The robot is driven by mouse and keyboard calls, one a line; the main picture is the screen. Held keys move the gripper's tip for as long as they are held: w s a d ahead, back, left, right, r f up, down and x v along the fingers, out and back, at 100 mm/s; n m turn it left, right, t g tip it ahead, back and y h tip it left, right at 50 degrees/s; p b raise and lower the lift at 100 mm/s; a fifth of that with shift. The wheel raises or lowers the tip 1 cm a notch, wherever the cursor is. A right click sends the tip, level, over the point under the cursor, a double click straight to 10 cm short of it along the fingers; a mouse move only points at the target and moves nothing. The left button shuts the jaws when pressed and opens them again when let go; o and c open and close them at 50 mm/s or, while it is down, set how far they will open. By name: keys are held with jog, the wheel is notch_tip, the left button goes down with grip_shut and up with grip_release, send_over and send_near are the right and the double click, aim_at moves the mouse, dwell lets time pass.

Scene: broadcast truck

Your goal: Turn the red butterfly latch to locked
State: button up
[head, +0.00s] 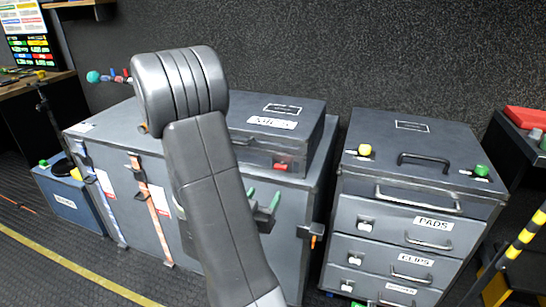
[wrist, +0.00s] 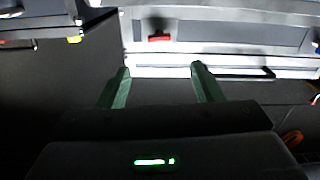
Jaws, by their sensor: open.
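The red butterfly latch (head: 282,167) is on the front of a grey case with a white label (head: 272,123), low and toward its right end. In the wrist view the red latch (wrist: 159,38) shows small and blurred, just beyond and above the gap between my fingertips. My gripper (head: 262,198) has green fingers, spread apart with nothing between them. In the head view it is in front of and below the latch, partly behind my own arm. The wrist view shows both fingers of my gripper (wrist: 160,70), short of the latch. The latch's exact angle is too small to tell.
A drawer cabinet (head: 410,142) at the right carries a yellow knob (head: 365,150), a green knob (head: 482,171) and a top handle. A blue box (head: 65,200) stands at left. Floor in front is open.

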aim_at(279, 169)
jog(key=x, duration=1.3)
jog(key=shift+w+d, duration=0.2)
jog(key=shift+w, duration=0.1)
jog(key=c, duration=1)
